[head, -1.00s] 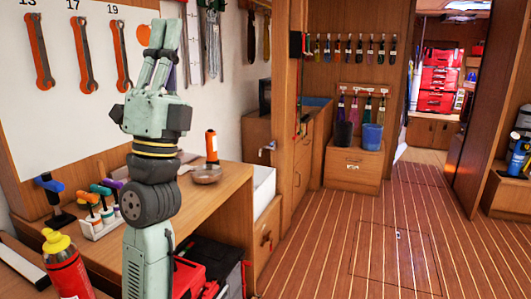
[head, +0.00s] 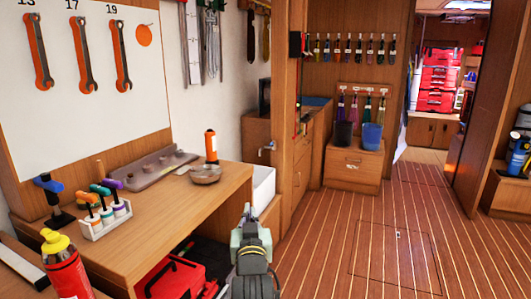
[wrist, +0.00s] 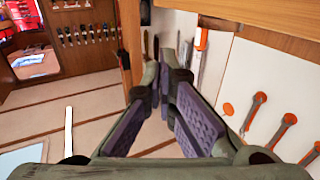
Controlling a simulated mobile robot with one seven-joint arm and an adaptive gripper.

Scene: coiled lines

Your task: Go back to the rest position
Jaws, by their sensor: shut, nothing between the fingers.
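My gripper (head: 247,212) is low in the head view, beside the right end of the wooden workbench (head: 190,215), over the floor. It is seen from behind and looks small there. In the wrist view, my gripper (wrist: 166,78) shows its two grey-green fingers with purple pads. It is shut and empty, touching nothing that I can see.
A red toolbox (head: 172,278) stands under the bench near my arm. On the bench are a screwdriver rack (head: 104,215), a grey tray (head: 150,168), a bowl (head: 205,174) and an orange-topped bottle (head: 211,146). The striped floor (head: 345,235) to the right is clear.

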